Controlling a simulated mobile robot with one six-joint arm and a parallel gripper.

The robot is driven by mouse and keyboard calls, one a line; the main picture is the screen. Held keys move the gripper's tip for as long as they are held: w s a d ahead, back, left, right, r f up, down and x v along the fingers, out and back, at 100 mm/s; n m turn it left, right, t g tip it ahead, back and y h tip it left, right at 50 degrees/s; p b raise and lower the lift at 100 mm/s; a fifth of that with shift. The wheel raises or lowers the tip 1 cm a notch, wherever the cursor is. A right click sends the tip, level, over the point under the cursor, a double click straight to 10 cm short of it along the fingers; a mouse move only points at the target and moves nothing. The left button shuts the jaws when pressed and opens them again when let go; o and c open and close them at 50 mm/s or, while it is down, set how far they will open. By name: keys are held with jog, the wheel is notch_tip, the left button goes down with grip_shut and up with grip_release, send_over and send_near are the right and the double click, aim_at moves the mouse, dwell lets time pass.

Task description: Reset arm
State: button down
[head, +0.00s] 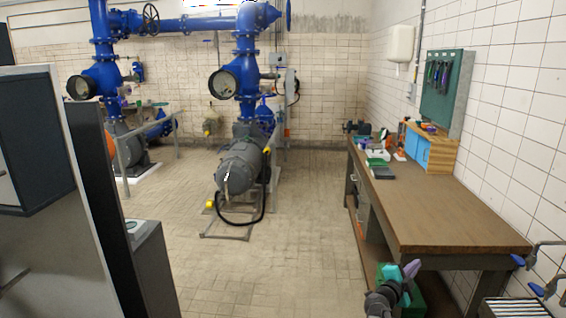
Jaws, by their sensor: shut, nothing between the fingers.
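My gripper (412,268) shows at the bottom right of the head view, at the end of my dark arm. Its purple fingers are together and hold nothing. It is in front of the near end of the wooden workbench (440,215), apparently clear of the bench top. The rest of my arm is cut off by the lower picture edge.
Small items and a blue-doored cabinet (418,150) stand at the bench's far end; its near top is bare. A green box (413,300) is behind my gripper. Blue pipes and a grey pump (240,168) stand ahead. Grey cabinets (40,240) are left; middle floor is open.

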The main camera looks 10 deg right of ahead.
jog(key=w+a+f+n+t+y, duration=0.2)
jog(key=w+a+f+n+y, duration=0.15)
jog(key=a+f, duration=0.55)
jog(key=w+a+f+n+t+y, duration=0.1)
jog(key=w+a+f+n+y, duration=0.1)
jog(key=a+f+n+y, duration=0.55)
jog(key=s+a+f+n+g+y+b, duration=0.15)
jog(key=s+a+f, duration=0.25)
jog(key=a+f, duration=0.5)
jog(key=s+a+f+n+g+y, duration=0.1)
jog(key=s+a+f+n+y, duration=0.15)
jog(key=a+f, duration=0.7)
jog(key=s+a+f+n+g+y, duration=0.1)
jog(key=s+a+f+n+g, duration=0.35)
jog(key=s, duration=0.45)
jog(key=s+a+f+n+g+y, duration=0.1)
jog(key=s+a+f+g, duration=0.2)
jog(key=s+a+f, duration=0.55)
jog(key=s+d+r+n+g+h, duration=0.1)
jog(key=s+d+g, duration=0.2)
jog(key=s, duration=0.7)
jog(key=s+d+r+n+g+h, duration=0.1)
jog(key=s+d+g, duration=0.3)
jog(key=s, duration=0.6)
jog(key=shift+s+d+r+n+g, duration=0.25)
jog(key=shift+s+r+n+g, duration=0.1)
jog(key=shift+r+g, duration=0.35)
